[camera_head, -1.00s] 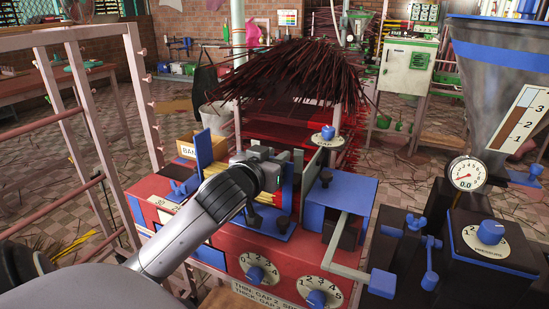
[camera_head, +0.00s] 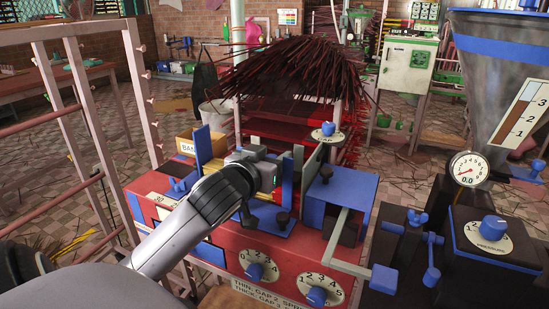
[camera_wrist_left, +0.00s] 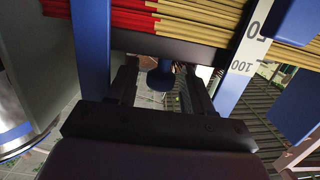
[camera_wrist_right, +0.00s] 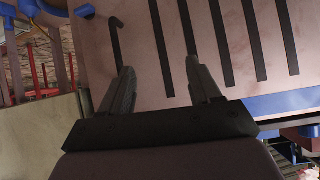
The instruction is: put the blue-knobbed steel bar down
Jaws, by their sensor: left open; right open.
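In the left wrist view the blue-knobbed steel bar (camera_wrist_left: 196,52) lies as a dark bar across a row of pale incense sticks (camera_wrist_left: 200,25), some with red ends. Its blue knob (camera_wrist_left: 160,78) shows between the open fingers of my left gripper (camera_wrist_left: 160,92), with a gap on both sides. In the head view my left gripper (camera_head: 272,172) is at the red machine's stick trough and hides most of the bar. My right gripper (camera_wrist_right: 160,85) is open and empty over a pale panel with dark slots (camera_wrist_right: 215,50); it is not seen in the head view.
The red machine (camera_head: 285,258) carries numbered dials, blue upright plates (camera_head: 203,150) and a blue box (camera_head: 345,190) close to my left gripper. A gauge (camera_head: 467,168) and steel hopper (camera_head: 495,75) stand at right. A pale rack (camera_head: 85,110) stands at left.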

